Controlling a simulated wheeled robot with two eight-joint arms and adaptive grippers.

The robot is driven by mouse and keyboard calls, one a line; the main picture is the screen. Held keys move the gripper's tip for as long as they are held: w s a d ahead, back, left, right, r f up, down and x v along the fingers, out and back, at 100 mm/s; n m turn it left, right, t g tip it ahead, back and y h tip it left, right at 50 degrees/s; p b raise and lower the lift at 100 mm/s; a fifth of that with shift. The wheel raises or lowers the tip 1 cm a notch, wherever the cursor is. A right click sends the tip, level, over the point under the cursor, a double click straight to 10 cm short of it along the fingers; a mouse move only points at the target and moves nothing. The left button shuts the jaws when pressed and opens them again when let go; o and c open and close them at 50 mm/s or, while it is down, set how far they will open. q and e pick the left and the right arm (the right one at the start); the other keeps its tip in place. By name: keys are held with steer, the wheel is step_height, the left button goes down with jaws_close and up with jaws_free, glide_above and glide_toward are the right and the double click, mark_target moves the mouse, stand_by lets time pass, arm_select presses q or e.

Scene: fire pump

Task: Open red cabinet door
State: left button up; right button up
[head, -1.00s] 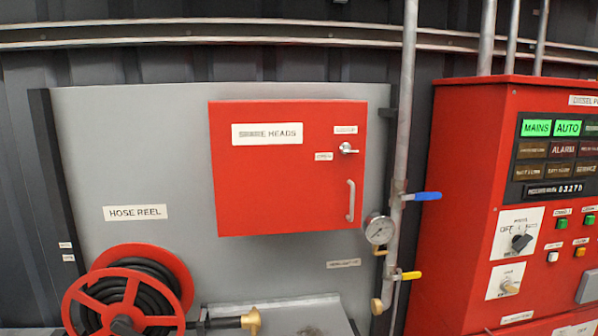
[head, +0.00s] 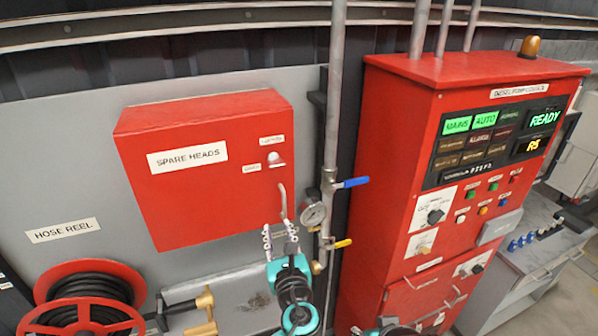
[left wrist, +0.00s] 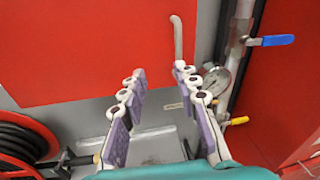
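The red cabinet (head: 200,190), labelled SPARE HEADS, hangs on the grey wall panel; its door looks shut. Its pale vertical handle (head: 283,200) is at the lower right of the door, with a small turn latch (head: 274,158) above it. My left gripper (head: 280,236) is open and empty, just below the handle. In the left wrist view, the handle (left wrist: 177,38) stands beyond the spread fingers (left wrist: 158,80), apart from them and nearer the right finger's line. A teal part of my right arm shows at the bottom edge of the head view; its fingers are not clear.
A pressure gauge (head: 313,214) and a pipe with a blue lever (head: 352,183) and a yellow lever (head: 342,244) stand right of the cabinet. A red pump control panel (head: 400,160) is further right. A hose reel (head: 85,300) is at lower left.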

mark_target(284, 201)
arm_select(q)
steer(key=w, duration=0.2)
steer(key=w+d+r+m+p, duration=0.1)
steer(key=w, duration=0.2)
steer(key=w+r+m+t, duration=0.1)
steer(key=w, duration=0.1)
steer(key=shift+w+d+h, duration=0.4)
jaws_close()
